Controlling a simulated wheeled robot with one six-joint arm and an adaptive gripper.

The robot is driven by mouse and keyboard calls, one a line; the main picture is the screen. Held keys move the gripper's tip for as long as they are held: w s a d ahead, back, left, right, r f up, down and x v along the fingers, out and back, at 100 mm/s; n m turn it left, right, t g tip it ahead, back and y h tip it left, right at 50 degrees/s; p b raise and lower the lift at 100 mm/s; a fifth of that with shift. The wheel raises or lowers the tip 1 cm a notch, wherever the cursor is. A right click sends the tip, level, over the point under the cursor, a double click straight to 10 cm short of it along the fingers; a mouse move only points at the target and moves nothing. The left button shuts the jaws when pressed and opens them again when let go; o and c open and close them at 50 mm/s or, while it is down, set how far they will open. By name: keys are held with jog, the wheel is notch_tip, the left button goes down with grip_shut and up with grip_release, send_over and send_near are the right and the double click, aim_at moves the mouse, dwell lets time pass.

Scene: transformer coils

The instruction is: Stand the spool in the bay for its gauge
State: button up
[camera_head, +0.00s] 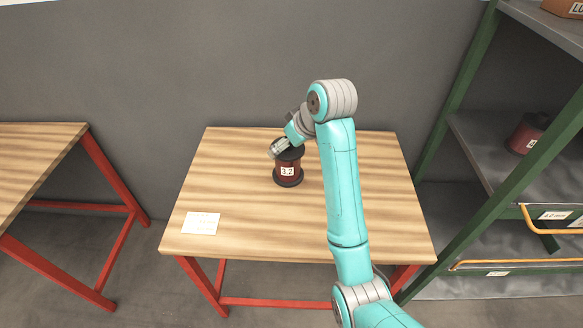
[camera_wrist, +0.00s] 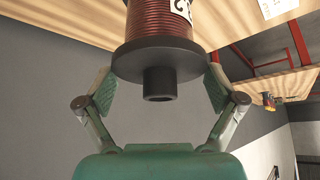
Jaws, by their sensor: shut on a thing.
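The spool (camera_head: 288,174) is wound in dark red wire between black flanges. It is upright over the middle of the wooden table, and its white label seems to read 1.2. I cannot tell whether its base touches the table. My gripper (camera_head: 285,148) is at its top. In the wrist view, the spool (camera_wrist: 163,58) appears inverted, with its hub towards me. The pads of my gripper (camera_wrist: 160,88) sit on opposite sides of the top flange, shut on it. The green shelf rack (camera_head: 472,90) stands at the right; its lower bays carry small labels, too small to read surely.
A white paper card (camera_head: 201,223) lies at the table's (camera_head: 250,235) front left. Another spool (camera_head: 527,134) stands on the rack's middle shelf. Orange rails (camera_head: 515,264) edge the lower bays. A second table (camera_head: 35,165) is at the left. A grey wall is behind.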

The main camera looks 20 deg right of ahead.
aim_at(288, 168)
jog(key=shift+f, duration=4.3)
jog(key=o, duration=1.5)
